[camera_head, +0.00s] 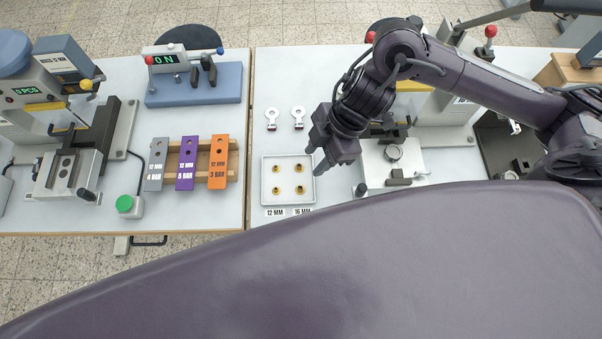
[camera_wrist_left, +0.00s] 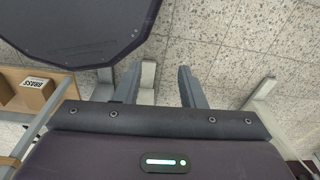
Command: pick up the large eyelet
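Several small brass eyelets sit in a square white tray (camera_head: 287,202) in the head view, in two columns. Labels in front read 12 MM (camera_head: 275,213) and 16 MM (camera_head: 302,212). The large eyelets appear to be those in the right column, above the 16 MM label: a front one (camera_head: 300,190) and a back one (camera_head: 298,169). My right gripper (camera_head: 318,170) is at the tray's right edge, with a finger pointing down; its finger gap is hidden. No eyelet shows in it. My left gripper (camera_wrist_left: 160,72) is open and empty, above the floor in the left wrist view.
Two white ring-ended pieces (camera_head: 297,118) lie behind the tray. A press with a metal base (camera_head: 377,170) stands right of it. Grey, purple (camera_head: 187,163) and orange bars rest on a wooden rack to the left. A small brass cup (camera_head: 309,175) lies near the tray's right edge.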

